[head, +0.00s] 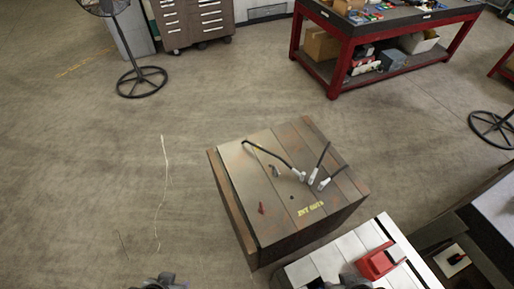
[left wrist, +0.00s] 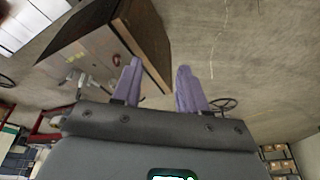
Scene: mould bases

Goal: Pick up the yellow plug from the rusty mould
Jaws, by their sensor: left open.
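The rusty mould (head: 243,186) is a brown-sided block with a grey, rust-streaked top, right of centre in the head view. It also shows at the upper left of the left wrist view (left wrist: 145,35). Black hoses with pale ends and small dark red pieces lie on its top. A tiny yellow spot (head: 259,147) near the back left hose may be the yellow plug; I cannot tell. My left gripper (head: 162,283) is at the bottom edge, left of the mould and apart from it. Its purple fingers (left wrist: 158,88) are open and empty. My right gripper (head: 347,283) is cut off at the bottom edge.
A paler mould base (head: 345,250) with a red part (head: 380,261) stands close to the mould's front right. A red workbench (head: 345,50), grey tool cabinet (head: 194,20) and black fan stand (head: 142,82) are at the back.

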